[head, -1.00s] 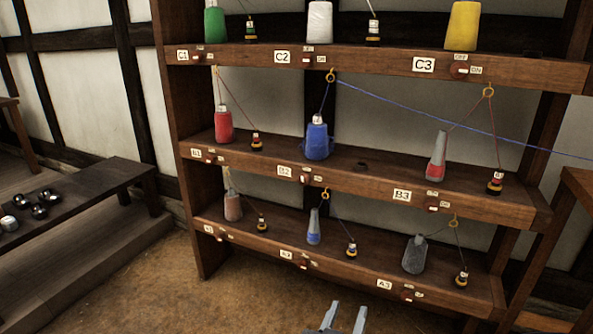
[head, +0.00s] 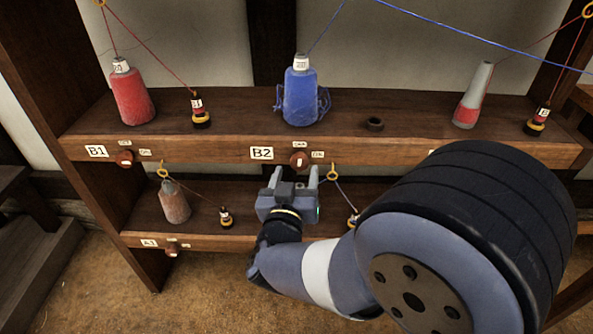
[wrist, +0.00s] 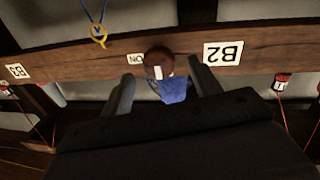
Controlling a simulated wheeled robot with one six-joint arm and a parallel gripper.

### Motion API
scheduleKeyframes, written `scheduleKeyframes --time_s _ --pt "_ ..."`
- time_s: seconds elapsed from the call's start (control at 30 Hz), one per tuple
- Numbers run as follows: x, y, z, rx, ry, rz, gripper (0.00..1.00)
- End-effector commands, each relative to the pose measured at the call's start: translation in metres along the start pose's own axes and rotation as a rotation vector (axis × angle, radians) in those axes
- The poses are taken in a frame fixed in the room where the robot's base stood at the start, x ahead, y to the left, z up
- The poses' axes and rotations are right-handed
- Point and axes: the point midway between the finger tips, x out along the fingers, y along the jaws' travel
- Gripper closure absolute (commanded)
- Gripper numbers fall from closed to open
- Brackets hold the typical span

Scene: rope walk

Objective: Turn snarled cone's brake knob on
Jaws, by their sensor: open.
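The snarled cone is the blue cone (head: 300,92) on the middle shelf at B2, with loose loops of thread at its base. Its brake knob (head: 299,160) is a round red-brown knob on the shelf's front board, right of the B2 label. Its white mark appears to point up, toward the label above it rather than the ON label at its right. My gripper (head: 291,174) is open and empty just below and in front of the knob. In the upside-down wrist view, the knob (wrist: 157,60) shows between the fingertips, with blue cone beyond; contact cannot be told.
The B1 knob (head: 125,159) is at left on the same board. The lower shelf's yellow thread ring (head: 333,173) hangs close right of my fingers. A small dark ring (head: 375,124) lies on the middle shelf. A blue thread crosses above. My arm hides the lower right.

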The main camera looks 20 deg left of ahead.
Motion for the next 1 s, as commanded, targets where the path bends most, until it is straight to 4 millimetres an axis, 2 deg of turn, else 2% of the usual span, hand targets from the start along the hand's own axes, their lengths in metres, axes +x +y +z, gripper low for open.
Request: scheduleKeyframes --time_s 0.03,0.2,0.53,1.0 --pt "0.008 0.000 0.001 0.001 0.000 0.002 0.41" --pt "0.021 0.000 0.000 0.002 0.000 0.001 0.41" --pt "0.024 0.000 0.000 0.000 0.000 -0.001 0.41" --pt "0.024 -0.001 0.000 0.001 0.000 -0.001 0.79"
